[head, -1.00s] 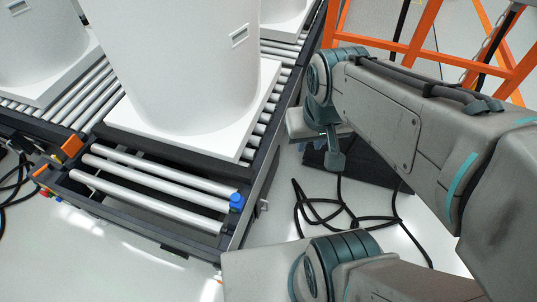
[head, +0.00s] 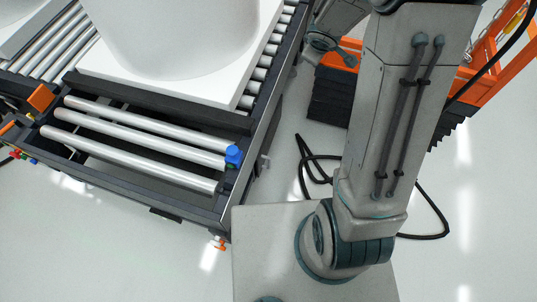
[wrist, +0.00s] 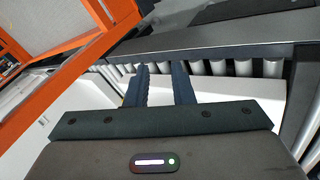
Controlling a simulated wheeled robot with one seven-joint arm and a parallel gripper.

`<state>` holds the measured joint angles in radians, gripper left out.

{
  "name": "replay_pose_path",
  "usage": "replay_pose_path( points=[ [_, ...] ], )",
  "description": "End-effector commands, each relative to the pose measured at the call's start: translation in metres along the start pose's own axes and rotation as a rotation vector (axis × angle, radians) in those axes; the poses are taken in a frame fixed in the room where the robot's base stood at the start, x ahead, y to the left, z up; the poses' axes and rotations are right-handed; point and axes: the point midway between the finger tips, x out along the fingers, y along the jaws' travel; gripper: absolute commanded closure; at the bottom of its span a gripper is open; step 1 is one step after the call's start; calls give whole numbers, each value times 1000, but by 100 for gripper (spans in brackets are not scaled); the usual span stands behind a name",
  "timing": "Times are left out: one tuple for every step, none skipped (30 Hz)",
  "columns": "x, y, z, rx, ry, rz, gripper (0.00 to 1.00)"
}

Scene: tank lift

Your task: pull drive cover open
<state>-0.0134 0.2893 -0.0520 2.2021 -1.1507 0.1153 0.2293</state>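I cannot single out the drive cover for certain in either view. A long dark grey panel (wrist: 205,52) runs along the conveyor side in the wrist view, beyond a row of rollers; I cannot tell if it is the cover. My gripper (wrist: 161,66) shows in the wrist view with two dark fingers apart and nothing visible between them. The fingers point toward the rollers and the panel, and I see no clear contact. In the head view the far end of my arm is at the top, and the gripper itself is not clearly visible.
A roller conveyor (head: 140,150) carries a white tank (head: 185,45) on a white base. A blue knob (head: 233,155) sits at its corner. An orange frame (head: 510,55) and a black bellows (head: 330,98) stand at the right. Black cable (head: 425,237) lies on the floor.

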Motion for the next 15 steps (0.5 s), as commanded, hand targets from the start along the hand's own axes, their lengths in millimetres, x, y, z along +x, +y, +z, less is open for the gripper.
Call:
replay_pose_path(
  points=[
    [43, -23, 1, -69, 24, -37, 78],
    [60, -33, -1, -111, 44, -59, 78],
    [83, -48, -3, -166, 69, -93, 78],
    [100, -60, -4, -208, 89, -121, 78],
    [116, -74, -4, -249, 109, -151, 78],
    [138, -92, -3, -302, 135, -195, 78],
    [154, -107, -2, -340, 153, -230, 78],
    [169, -122, 1, -379, 172, -268, 78],
    [189, -144, 5, -428, 195, -321, 78],
    [202, -160, 9, -463, 211, -362, 78],
    [215, -176, 14, -497, 228, -404, 78],
    [229, -196, 21, -539, 248, -460, 78],
    [239, -211, 26, -567, 261, -501, 78],
    [248, -225, 32, -595, 273, -541, 78],
    [258, -242, 39, -626, 288, -591, 78]
  ],
)
